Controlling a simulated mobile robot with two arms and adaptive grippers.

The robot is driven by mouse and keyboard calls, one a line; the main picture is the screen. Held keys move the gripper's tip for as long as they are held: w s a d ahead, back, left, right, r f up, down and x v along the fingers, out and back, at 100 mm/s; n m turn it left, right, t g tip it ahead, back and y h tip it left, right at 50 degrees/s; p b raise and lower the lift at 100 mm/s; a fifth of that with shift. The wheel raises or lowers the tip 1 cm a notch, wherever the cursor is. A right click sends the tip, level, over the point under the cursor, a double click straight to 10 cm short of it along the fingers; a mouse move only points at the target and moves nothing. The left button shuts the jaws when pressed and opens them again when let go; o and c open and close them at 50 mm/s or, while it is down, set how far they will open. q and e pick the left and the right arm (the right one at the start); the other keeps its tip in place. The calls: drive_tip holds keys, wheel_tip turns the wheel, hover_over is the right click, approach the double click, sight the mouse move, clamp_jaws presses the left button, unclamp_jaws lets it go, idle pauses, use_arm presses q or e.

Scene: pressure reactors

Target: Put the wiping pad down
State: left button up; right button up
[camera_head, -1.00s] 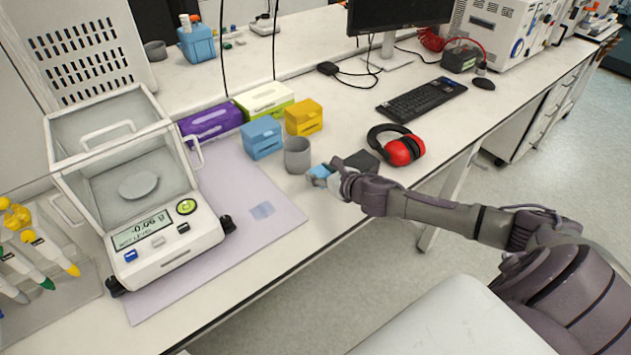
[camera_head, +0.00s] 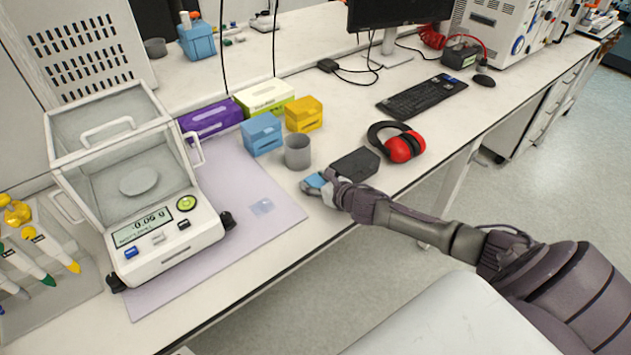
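The wiping pad seems to be the small blue piece (camera_head: 314,182) at the fingertips of my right gripper (camera_head: 322,187). The gripper is low over the white bench, just in front of the grey cup (camera_head: 298,152) and left of a dark block (camera_head: 355,164). The fingers appear closed around the blue piece, which they partly hide. I cannot tell whether the pad touches the bench top. My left gripper is out of view.
A balance with a glass draft shield (camera_head: 150,215) stands on a lilac mat (camera_head: 262,180) at the left. Blue (camera_head: 262,134) and yellow boxes (camera_head: 304,114) stand behind the cup. Red ear muffs (camera_head: 402,146) lie to the right. Bare bench (camera_head: 300,255) shows in front of the mat.

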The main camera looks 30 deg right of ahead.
drive_tip(key=shift+r, duration=0.3)
drive_tip(key=shift+s+p, duration=0.35)
drive_tip(key=shift+p, duration=0.1)
drive_tip(key=p+v, duration=0.4)
drive_tip(key=v, duration=0.7)
drive_tip(key=shift+s+r, duration=0.1)
